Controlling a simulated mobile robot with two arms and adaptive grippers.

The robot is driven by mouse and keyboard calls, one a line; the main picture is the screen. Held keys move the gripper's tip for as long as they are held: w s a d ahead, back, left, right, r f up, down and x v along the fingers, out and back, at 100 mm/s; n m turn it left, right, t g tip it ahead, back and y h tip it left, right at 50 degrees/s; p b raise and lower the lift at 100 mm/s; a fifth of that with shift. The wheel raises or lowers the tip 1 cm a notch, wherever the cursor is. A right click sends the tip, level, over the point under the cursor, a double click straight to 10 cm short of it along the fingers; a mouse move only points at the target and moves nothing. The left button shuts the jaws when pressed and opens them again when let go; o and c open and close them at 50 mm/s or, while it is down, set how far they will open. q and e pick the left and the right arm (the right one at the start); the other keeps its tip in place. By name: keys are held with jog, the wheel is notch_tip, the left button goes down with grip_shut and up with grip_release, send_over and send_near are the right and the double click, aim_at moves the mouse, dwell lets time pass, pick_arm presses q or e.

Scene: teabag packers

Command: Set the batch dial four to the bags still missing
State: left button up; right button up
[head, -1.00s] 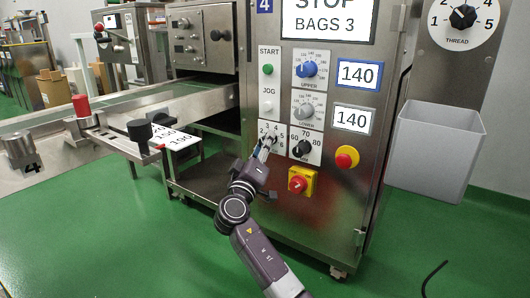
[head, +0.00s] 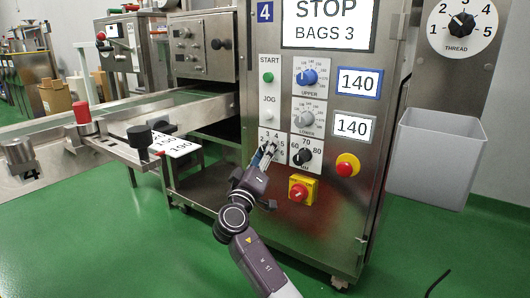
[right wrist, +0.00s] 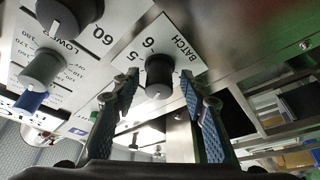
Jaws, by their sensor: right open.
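The batch dial is a dark round knob (right wrist: 159,76) on a white plate marked BATCH (right wrist: 172,36), with 5 and 6 readable in the right wrist view. My right gripper (right wrist: 160,84) is open, one blue-padded finger on each side of the knob. I cannot tell whether the fingers touch it. In the head view my right gripper (head: 264,155) reaches the batch plate (head: 267,134) and hides most of the knob. The setting cannot be read clearly. A sign (head: 326,23) above reads STOP, BAGS 3. My left gripper is out of view.
Close by are the 60-to-80 dial (head: 301,156), the lower dial (head: 305,118), the upper dial (head: 307,77), the green start button (head: 268,77), a red button on yellow (head: 299,191) and a red knob (head: 346,165).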

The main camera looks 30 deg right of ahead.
jog(key=shift+a, duration=0.1)
jog(key=v, duration=0.7)
jog(key=shift+s+a+f, duration=0.1)
jog(key=shift+a, duration=0.05)
dwell(0.3)
